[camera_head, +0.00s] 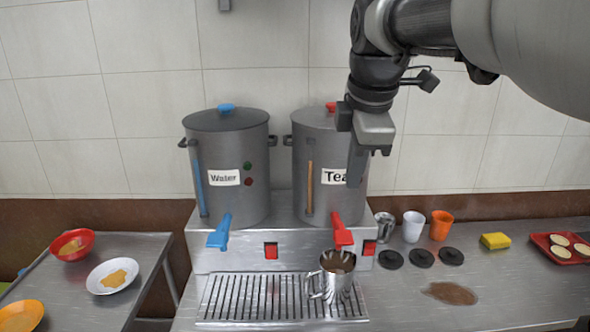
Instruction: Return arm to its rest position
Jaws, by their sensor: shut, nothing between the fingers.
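My gripper (356,168) is shut and empty. It points down in front of the right side of the tea stockpot (324,190) and covers part of its "Tea" label. My arm (425,25) comes in from the upper right. The water stockpot (228,160) stands to the left, with a blue tap (220,232). The tea stockpot's red tap (341,231) is below my gripper. A metal pitcher (335,283) with brown liquid in it stands upright on the drip grate (240,300), under the red tap and apart from my gripper.
To the right on the counter (520,290) are a metal cup (385,228), a white cup (413,227), an orange cup (441,225), black lids (421,257), a brown spill (450,293), a yellow sponge (495,240) and a red tray (548,246). Bowls stand on the left table (140,250).

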